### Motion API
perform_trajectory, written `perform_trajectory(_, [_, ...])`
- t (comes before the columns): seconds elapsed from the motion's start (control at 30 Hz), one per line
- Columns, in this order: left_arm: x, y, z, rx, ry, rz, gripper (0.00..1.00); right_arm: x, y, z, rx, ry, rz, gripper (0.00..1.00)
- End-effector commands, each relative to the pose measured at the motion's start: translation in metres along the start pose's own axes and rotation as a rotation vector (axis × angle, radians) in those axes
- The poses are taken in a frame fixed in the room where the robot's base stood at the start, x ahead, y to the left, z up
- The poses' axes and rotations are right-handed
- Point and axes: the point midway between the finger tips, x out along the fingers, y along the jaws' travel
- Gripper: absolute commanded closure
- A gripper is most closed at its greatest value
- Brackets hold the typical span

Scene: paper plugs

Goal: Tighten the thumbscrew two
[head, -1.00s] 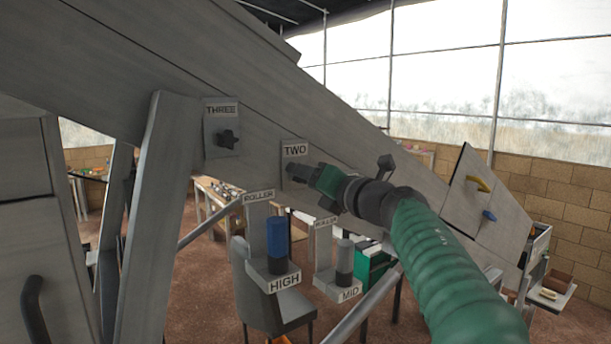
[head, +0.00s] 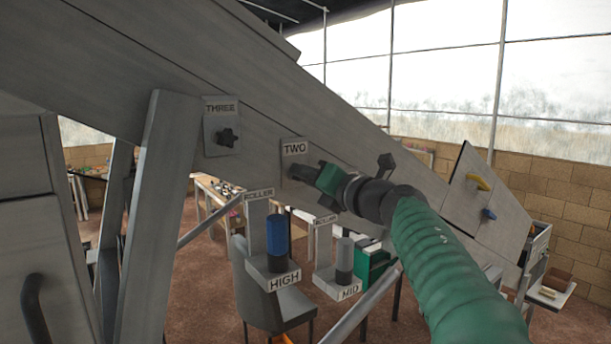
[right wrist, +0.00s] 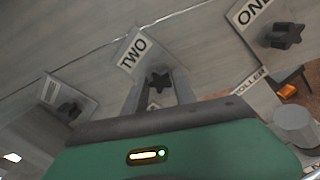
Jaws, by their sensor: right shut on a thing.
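The plate marked TWO (head: 294,153) is on the sloping grey beam. Thumbscrew two is a dark star-shaped knob, which shows in the right wrist view (right wrist: 158,81) between the two fingers. In the head view the fingers mostly hide it. My right gripper (head: 300,172) comes from the right and is shut on the knob, in front of the lower part of the plate. Its green and black body hides part of the beam. My left gripper is not in view.
A plate marked THREE with a dark star knob (head: 227,138) is up and left. A knob by the ONE label (right wrist: 283,36) shows in the right wrist view. Below are a blue roller (head: 277,236) marked HIGH and a grey roller (head: 344,255) marked MID.

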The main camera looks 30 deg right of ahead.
Motion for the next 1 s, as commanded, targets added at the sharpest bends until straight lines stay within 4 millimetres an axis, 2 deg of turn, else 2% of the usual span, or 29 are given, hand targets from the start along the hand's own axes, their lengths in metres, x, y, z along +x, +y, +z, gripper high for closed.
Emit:
perform_trajectory(0.03, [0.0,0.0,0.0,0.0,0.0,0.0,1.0,0.0,0.001,0.001,0.0,-0.001,0.001,0.68])
perform_trajectory(0.2, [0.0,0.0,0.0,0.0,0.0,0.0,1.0,0.0,0.001,0.001,0.0,-0.002,0.001,0.91])
perform_trajectory(0.3, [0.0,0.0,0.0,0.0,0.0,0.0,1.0,0.0,0.001,0.001,0.0,-0.002,0.002,1.0])
perform_trajectory(0.57, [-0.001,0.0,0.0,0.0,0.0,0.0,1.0,0.0,0.001,0.001,0.005,-0.002,0.002,1.0])
perform_trajectory(1.0, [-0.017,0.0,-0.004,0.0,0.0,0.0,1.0,0.0,0.002,0.002,0.187,-0.001,0.001,1.0])
